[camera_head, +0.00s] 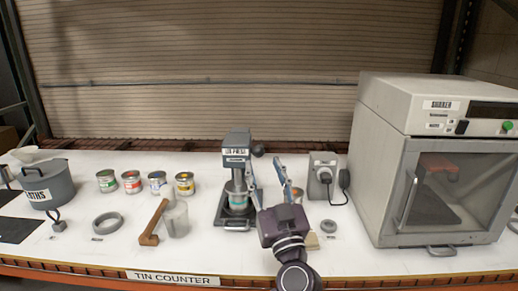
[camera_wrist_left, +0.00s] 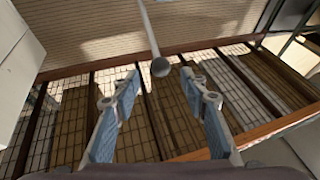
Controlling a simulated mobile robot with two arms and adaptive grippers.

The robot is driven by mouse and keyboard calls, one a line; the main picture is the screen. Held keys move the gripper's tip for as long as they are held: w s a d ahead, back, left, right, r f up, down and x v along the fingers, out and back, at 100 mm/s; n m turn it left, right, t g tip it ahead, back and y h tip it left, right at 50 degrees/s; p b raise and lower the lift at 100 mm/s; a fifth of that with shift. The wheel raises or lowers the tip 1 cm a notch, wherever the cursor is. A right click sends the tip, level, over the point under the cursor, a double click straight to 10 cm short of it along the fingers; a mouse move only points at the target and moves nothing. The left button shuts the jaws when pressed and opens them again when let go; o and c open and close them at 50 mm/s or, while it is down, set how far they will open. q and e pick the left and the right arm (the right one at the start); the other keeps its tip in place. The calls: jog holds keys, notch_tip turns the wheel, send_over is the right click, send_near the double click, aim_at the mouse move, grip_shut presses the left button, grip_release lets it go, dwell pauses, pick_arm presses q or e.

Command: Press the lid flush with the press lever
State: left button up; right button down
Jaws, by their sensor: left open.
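The lid press (camera_head: 237,141) stands mid-counter in the head view. A tin (camera_head: 237,198) with a teal band sits upright in it under the press head; its lid is too small to make out. The lever's dark ball knob (camera_head: 258,150) sticks out right of the press head. My left gripper (camera_head: 265,163) is open and empty just in front of the knob, its blue-grey fingers pointing up and away. In the left wrist view the knob (camera_wrist_left: 161,67) appears between the fingertips (camera_wrist_left: 160,75), with a gap on each side. My right gripper does not show.
A grey socket box (camera_head: 322,174) with a black plug stands right of my gripper, and the large shaker cabinet (camera_head: 375,170) is beyond it. Left are a wooden-handled mallet (camera_head: 152,222), several coloured tins (camera_head: 157,182) and a grey pot (camera_head: 48,186).

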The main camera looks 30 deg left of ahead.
aim_at(260, 155)
pick_arm(q)
jog(key=p+x, duration=0.2)
jog(key=x, duration=0.3)
jog(key=shift+w+a+r+p, duration=0.1)
jog(key=shift+a+r+p, duration=0.05)
jog(key=shift+p, duration=0.25)
jog(key=shift+w+a, duration=0.4)
jog(key=shift+a, duration=0.05)
grip_shut()
